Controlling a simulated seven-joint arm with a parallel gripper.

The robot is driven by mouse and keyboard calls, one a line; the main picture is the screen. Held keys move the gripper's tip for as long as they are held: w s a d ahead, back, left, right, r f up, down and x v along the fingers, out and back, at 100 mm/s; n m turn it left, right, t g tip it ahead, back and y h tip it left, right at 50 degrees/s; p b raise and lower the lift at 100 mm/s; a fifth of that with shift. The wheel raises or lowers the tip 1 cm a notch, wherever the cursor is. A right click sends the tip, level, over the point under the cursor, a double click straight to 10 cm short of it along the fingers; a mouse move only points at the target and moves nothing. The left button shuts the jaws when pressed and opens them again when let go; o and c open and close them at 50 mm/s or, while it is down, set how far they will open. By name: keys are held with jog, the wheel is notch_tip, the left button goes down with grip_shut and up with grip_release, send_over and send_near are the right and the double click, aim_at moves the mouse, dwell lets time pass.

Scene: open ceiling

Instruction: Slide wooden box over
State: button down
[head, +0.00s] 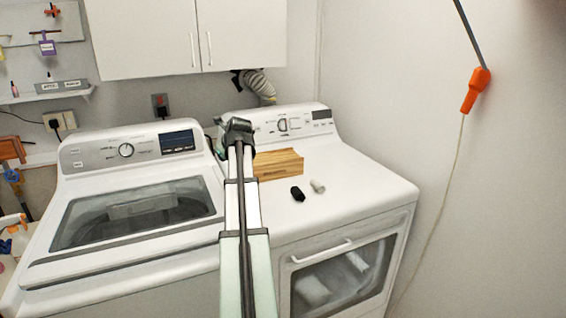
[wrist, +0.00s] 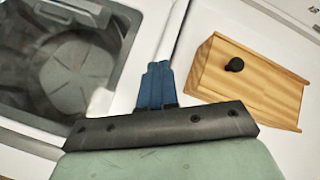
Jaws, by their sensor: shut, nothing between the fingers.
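The wooden box (head: 284,163) sits on top of the right-hand white machine, partly hidden behind my arm in the head view. In the wrist view the box (wrist: 262,92) lies tilted to the right of my fingers, with a round black knob (wrist: 235,64) on the face turned to the camera. My gripper (wrist: 156,68) has its blue fingers together, empty, just left of the box, with a small gap showing between them in the picture. In the head view the dark gripper end (head: 238,126) is above and left of the box; its fingers are not clear there.
A small black object (head: 297,193) and a pale cylinder (head: 318,186) lie on the dryer top (head: 360,185) in front of the box. The washer (head: 140,205) with its glass lid is at left. Clear dryer top lies right of the box; cabinets (head: 190,35) hang above.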

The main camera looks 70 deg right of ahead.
aim_at(274, 154)
jog(key=s+d+m+g+h, duration=0.1)
jog(key=s+d+m, duration=0.25)
jog(key=s, duration=0.85)
jog(key=s+d+m+g+h, duration=0.1)
jog(key=s+d+m, duration=0.25)
jog(key=s, duration=0.75)
jog(key=shift+m, duration=0.5)
jog(key=x, duration=0.9)
jog(key=shift+w, duration=0.25)
jog(key=shift+w+d+r, duration=0.1)
jog(key=shift+w+d, duration=0.6)
jog(key=shift+d, duration=0.25)
jog(key=shift+w+d, duration=0.45)
jog(key=shift+d, duration=0.05)
jog(key=w+d, duration=0.2)
jog(key=d, duration=0.1)
jog(key=w+d, duration=0.2)
jog(key=d, duration=0.1)
jog(key=w+d, duration=0.2)
jog(key=shift+w+d, duration=0.4)
jog(key=shift+a, duration=0.1)
